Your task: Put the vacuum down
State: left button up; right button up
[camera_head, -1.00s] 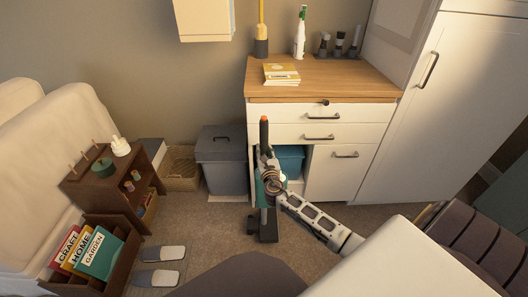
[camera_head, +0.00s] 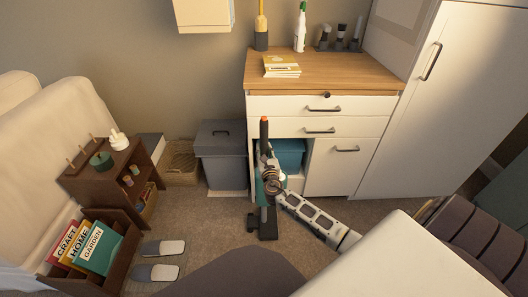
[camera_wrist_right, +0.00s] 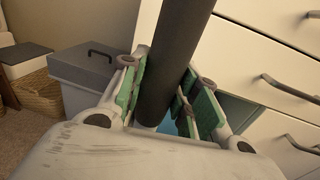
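The vacuum is an upright stick type with a dark handle (camera_head: 264,135) tipped in orange, a teal body and a dark floor head (camera_head: 262,229). It stands upright in front of the white drawer cabinet. I cannot tell whether its head touches the carpet. My right gripper (camera_head: 270,184) is around its shaft from the right. In the wrist view the green-padded fingers (camera_wrist_right: 165,98) are closed on either side of the black shaft (camera_wrist_right: 177,55). My left gripper is not in view.
The white cabinet (camera_head: 290,105) with a wooden top stands behind the vacuum. A grey lidded bin (camera_head: 222,165) and a wicker basket (camera_head: 182,165) are left of it. Slippers (camera_head: 163,248) and a book box (camera_head: 118,262) are at lower left. Carpet (camera_head: 212,225) between is clear.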

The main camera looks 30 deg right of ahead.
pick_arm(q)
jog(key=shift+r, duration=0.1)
pick_arm(e)
jog(key=o, duration=0.4)
jog(key=shift+o, duration=0.2)
jog(key=shift+r, duration=0.1)
jog(key=shift+s, duration=0.1)
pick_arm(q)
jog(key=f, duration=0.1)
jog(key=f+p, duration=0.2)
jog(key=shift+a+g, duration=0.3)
pick_arm(e)
jog(key=v, duration=1.2)
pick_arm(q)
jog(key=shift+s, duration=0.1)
